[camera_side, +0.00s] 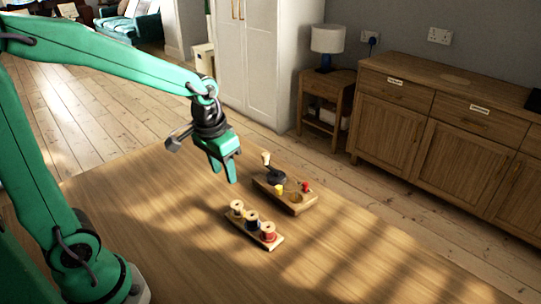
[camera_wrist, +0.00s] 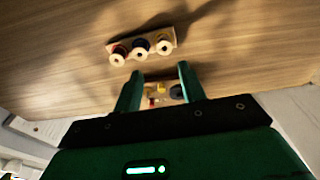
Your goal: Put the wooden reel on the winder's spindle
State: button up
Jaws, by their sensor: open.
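My gripper (camera_side: 224,176) is open and empty, pointing down above the table, left of the winder. In the wrist view its two fingers (camera_wrist: 160,73) are apart with nothing between their tips. The winder (camera_side: 299,207) is a wooden block with a dark crank, a pale handle, a yellow upright piece (camera_side: 279,189), a round recess and a red knob (camera_side: 306,187). I cannot tell for sure which part is the spindle. My fingers partly hide the winder in the wrist view.
The rack lies in front of the winder with a narrow gap between them. The wooden tabletop (camera_side: 170,235) is otherwise clear around them. A sideboard (camera_side: 440,130), a bedside table with a lamp (camera_side: 327,42) and a white wardrobe stand beyond the table.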

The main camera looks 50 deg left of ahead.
jog(key=g, duration=0.2)
send_over(237, 206)
jog(key=f, duration=0.7)
jog(key=shift+s+d, duration=0.25)
jog(key=shift+d, duration=0.1)
jog(key=shift+f, duration=1.35)
jog(key=shift+f, duration=2.6)
jog(key=shift+c, duration=0.2)
jog(key=c, duration=0.7)
